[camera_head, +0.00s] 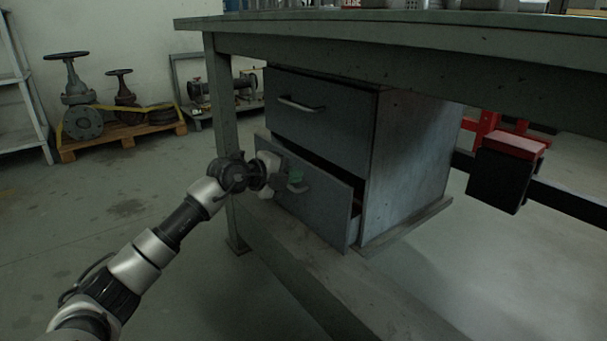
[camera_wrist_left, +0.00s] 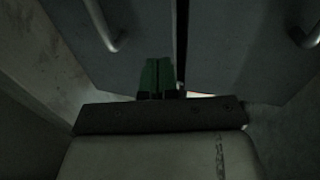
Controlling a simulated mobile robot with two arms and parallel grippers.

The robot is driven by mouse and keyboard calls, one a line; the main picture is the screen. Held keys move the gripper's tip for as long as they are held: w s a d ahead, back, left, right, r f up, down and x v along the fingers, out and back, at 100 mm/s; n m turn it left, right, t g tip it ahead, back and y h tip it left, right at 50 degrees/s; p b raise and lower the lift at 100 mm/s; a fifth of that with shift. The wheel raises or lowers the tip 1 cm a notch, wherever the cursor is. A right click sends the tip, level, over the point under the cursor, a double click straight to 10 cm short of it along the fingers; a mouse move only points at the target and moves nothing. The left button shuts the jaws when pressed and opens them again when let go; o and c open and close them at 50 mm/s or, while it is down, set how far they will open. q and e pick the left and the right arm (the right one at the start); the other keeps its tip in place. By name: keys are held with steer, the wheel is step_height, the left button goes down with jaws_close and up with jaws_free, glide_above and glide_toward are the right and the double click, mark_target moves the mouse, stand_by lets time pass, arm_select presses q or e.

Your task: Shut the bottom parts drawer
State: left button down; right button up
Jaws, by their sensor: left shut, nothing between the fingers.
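The bottom parts drawer (camera_head: 318,205) stands partly open under the workbench, with a dark gap above its front panel. Its handle is partly hidden behind my left gripper (camera_head: 295,180). The left gripper is shut and empty, with green fingertips at the drawer front; I cannot tell whether they touch it. In the left wrist view the green fingers (camera_wrist_left: 158,76) are together, close to the drawer fronts, with a bar handle (camera_wrist_left: 100,22) on the left and another at the upper right. The right gripper is not in view.
The upper drawer (camera_head: 320,120) is shut. The bench top (camera_head: 400,32) overhangs the drawer cabinet (camera_head: 415,150), and a bench leg (camera_head: 222,120) stands left of it. A black and red box (camera_head: 503,170) is on the right. Valves on a pallet (camera_head: 120,140) are at the back left.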

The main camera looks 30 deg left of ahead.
mark_target(312, 167)
arm_select(q)
steer(key=shift+w+d+b, duration=0.25)
steer(key=shift+w+d, duration=0.05)
steer(key=shift+w, duration=0.45)
steer(key=shift+w+d+b, duration=0.2)
steer(key=shift+w+d, duration=0.1)
steer(key=shift+w, duration=0.45)
steer(key=shift+r, duration=0.1)
steer(key=w+p, duration=0.1)
steer(key=p, duration=0.1)
steer(key=w+d+p, duration=0.1)
steer(key=p, duration=0.1)
steer(key=shift+w+p, duration=0.2)
steer(key=shift+p, duration=0.1)
